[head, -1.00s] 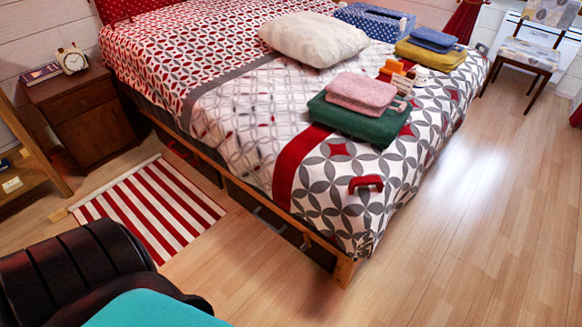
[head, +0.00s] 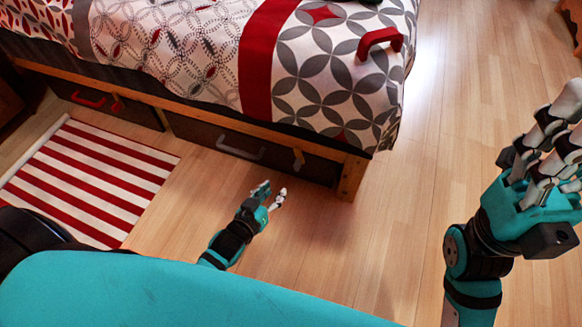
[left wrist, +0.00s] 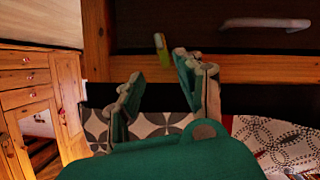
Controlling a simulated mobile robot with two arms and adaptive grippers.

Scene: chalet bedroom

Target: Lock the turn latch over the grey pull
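The grey pull (head: 242,148) is on the dark drawer (head: 205,133) under the bed; it also shows at the top of the left wrist view (left wrist: 265,23). A small pale turn latch (head: 298,160) sits on the wooden rail, right of this pull. In the left wrist view the latch (left wrist: 161,48) stands lengthwise across the rail edge, partly over the dark front, slightly tilted. My left gripper (head: 270,192) is open and empty, in front of the drawer, apart from the latch. My right gripper (head: 545,140) is raised at the right, fingers spread and empty.
A second drawer with a red pull (head: 88,98) and a red latch (head: 117,104) is farther left. A red-striped rug (head: 90,175) lies at left. A red handle-like object (head: 380,40) lies on the bed. The floor (head: 430,160) to the right is clear.

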